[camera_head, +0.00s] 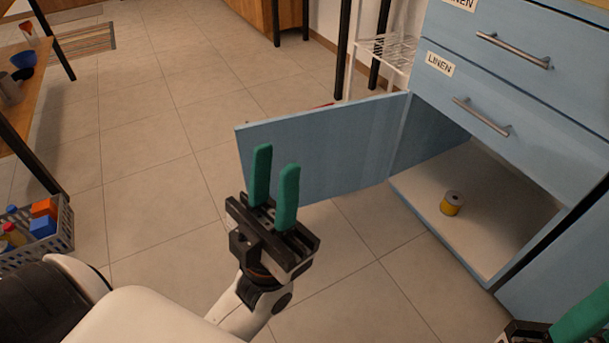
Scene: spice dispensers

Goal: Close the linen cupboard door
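The blue linen cupboard door (330,150) stands wide open, swung out to the left from its hinge side. The blue cupboard (485,95) has two drawers with LINEN labels above an open compartment (500,235). A small yellow can (452,203) stands on the compartment floor. My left gripper (275,180) has green fingers pointing up, apart with a small gap and nothing between them. It shows in front of the door's lower left part; I cannot tell whether it touches. My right gripper (575,325) is cut off at the lower right corner, with one green finger showing.
A grey basket (65,228) with several colourful items is on the floor at the left. A wooden shelf unit (20,115) holds a blue bowl (24,58). A white wire rack (385,47) stands behind the door. Tiled floor left of the door is clear.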

